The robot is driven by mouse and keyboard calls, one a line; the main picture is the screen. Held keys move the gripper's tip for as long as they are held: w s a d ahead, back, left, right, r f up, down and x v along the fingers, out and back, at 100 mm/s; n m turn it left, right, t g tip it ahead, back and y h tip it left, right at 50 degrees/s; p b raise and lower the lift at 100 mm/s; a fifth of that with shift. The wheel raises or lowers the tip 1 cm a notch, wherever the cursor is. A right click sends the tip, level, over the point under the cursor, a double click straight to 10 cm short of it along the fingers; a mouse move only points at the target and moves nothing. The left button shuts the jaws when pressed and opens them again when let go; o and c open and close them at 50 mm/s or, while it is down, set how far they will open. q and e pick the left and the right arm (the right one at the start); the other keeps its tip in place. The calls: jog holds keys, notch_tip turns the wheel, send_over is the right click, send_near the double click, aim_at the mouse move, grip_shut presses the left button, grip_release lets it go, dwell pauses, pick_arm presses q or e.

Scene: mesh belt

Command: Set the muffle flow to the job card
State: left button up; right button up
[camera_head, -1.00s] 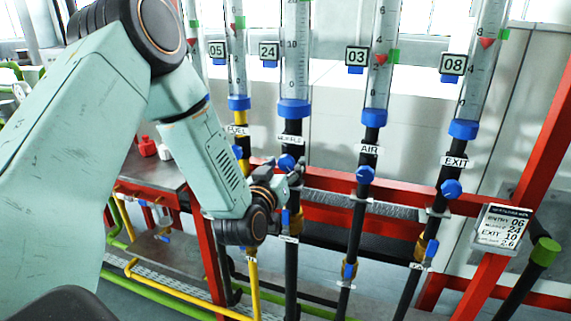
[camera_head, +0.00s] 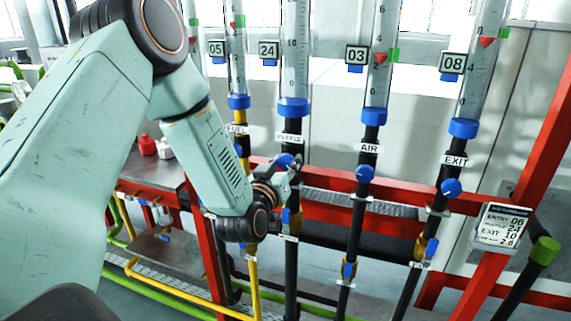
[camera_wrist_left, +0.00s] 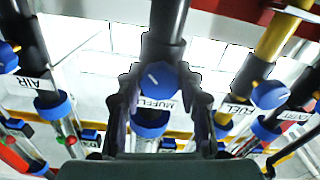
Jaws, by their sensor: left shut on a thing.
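The muffle line is a black pipe under a clear flow tube (camera_head: 295,60), with a MUFFLE label (camera_head: 289,138) and a blue knob (camera_head: 284,161). A display next to the tube reads 24 (camera_head: 269,50). No red float shows in the visible part of this tube. My left gripper (camera_head: 292,172) is at the muffle knob. In the left wrist view, its two fingers (camera_wrist_left: 162,98) stand on either side of the blue knob (camera_wrist_left: 160,82), shut on it. The job card (camera_head: 502,225) at the right lists ENTRY 06, 24 and EXIT 10. My right gripper is not in view.
The FUEL pipe (camera_head: 242,165) stands close left of my gripper. The AIR knob (camera_head: 365,174) and EXIT knob (camera_head: 451,188) are to the right. A red frame rail (camera_head: 400,215) runs behind the pipes. A red bottle (camera_head: 147,145) stands on the bench at left.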

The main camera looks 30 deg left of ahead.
pick_arm(q)
jog(key=shift+n, duration=0.3)
jog(key=o, duration=1.2)
jog(key=shift+s, duration=0.1)
jog(key=v, duration=1.1)
jog(key=shift+s, duration=0.4)
